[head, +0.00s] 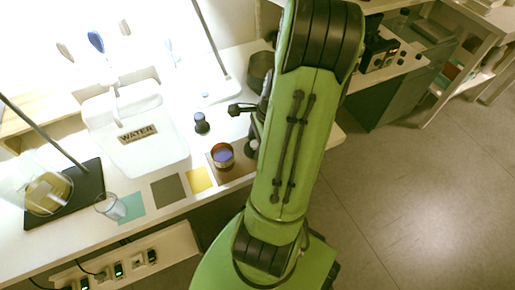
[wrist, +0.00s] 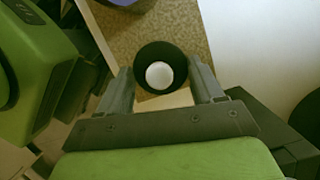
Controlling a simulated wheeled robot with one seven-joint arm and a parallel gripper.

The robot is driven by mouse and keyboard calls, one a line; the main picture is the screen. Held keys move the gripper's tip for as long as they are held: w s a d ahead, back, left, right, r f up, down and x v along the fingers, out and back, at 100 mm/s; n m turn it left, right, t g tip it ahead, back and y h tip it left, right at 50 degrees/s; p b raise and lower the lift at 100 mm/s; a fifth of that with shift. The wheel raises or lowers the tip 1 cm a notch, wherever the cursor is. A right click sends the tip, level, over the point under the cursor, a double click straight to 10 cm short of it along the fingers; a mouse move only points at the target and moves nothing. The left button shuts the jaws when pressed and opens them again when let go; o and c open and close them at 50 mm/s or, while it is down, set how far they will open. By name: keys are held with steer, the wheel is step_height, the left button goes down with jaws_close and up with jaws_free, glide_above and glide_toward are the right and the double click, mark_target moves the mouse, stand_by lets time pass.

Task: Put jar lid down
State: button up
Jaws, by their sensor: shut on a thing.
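My gripper (wrist: 168,84) is shut on a dark round lid (wrist: 142,60) with a pale round spot in its middle, held between the two fingers. The lid is over the speckled brown mat (wrist: 183,28); whether it touches the mat I cannot tell. An open jar with blue-purple contents (head: 223,155) stands on the brown mat (head: 234,174) in the head view. Its edge seems to show at the top of the wrist view (wrist: 122,2). In the head view my arm hides most of the gripper.
A white WATER container (head: 150,155) stands left of the jar, with a small dark bottle (head: 201,123) between them. Yellow (head: 200,179), dark (head: 169,191) and teal (head: 131,207) mats lie along the front edge. A glass (head: 110,206) stands by the teal mat.

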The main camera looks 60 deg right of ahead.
steer(key=shift+f, duration=0.8)
steer(key=shift+r, duration=0.15)
steer(key=o, duration=1)
